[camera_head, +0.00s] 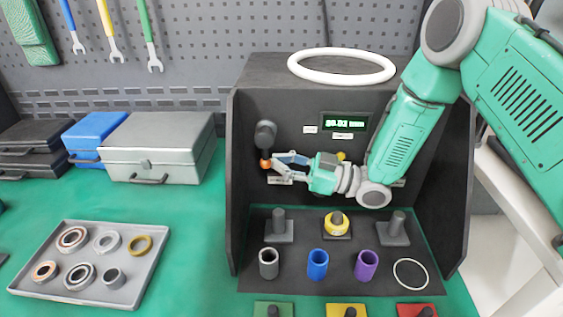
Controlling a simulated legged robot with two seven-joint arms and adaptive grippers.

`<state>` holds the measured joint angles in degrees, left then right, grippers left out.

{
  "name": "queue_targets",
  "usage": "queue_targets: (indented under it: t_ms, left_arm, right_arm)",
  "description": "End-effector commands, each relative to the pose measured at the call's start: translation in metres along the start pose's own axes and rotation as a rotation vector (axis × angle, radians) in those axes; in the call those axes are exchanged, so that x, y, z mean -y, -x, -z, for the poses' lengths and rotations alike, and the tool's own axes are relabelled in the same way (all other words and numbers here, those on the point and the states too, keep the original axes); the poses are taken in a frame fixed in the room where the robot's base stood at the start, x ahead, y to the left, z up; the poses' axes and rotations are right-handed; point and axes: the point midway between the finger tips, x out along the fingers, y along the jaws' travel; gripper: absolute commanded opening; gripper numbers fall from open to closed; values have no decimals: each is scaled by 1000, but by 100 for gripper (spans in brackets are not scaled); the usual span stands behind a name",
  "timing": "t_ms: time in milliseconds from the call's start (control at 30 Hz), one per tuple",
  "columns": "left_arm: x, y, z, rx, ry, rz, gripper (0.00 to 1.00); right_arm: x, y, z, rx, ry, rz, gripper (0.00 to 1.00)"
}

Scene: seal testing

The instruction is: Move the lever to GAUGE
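The lever (265,140) is on the back panel of the dark test station, at its left side. Its dark round part is at the top and an orange knob (265,163) is at its lower end, so it points down. My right gripper (273,165) reaches in from the right, its fingertips at the knob. The fingers are small here, and I cannot tell whether they are closed on the knob or only around it. Small white labels (280,181) sit on the panel, too small to read. My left gripper is not in view.
The station (235,200) has side walls close around my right arm. A green display (345,122) is on its panel and a white ring (341,66) lies on top. Pegs and coloured sleeves (318,264) stand below. A tray of rings (60,290) is at left.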

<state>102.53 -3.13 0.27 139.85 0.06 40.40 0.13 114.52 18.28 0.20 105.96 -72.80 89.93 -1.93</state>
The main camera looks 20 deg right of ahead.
Motion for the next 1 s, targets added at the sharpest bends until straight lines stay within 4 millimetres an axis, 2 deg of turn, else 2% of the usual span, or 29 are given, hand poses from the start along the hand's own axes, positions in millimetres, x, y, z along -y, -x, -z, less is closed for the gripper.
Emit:
queue_targets:
  t_ms: [233,367,800,1000]
  left_arm:
    - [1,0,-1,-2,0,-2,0]
    - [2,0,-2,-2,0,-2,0]
    - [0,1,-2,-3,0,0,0]
    - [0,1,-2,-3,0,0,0]
  right_arm:
    - [2,-2,1,-2,1,5,0]
    - [1,9,1,-3,1,4,0]
    - [-2,101,-1,-4,-2,-2,0]
    - [-2,121,-2,-4,-1,-1,0]
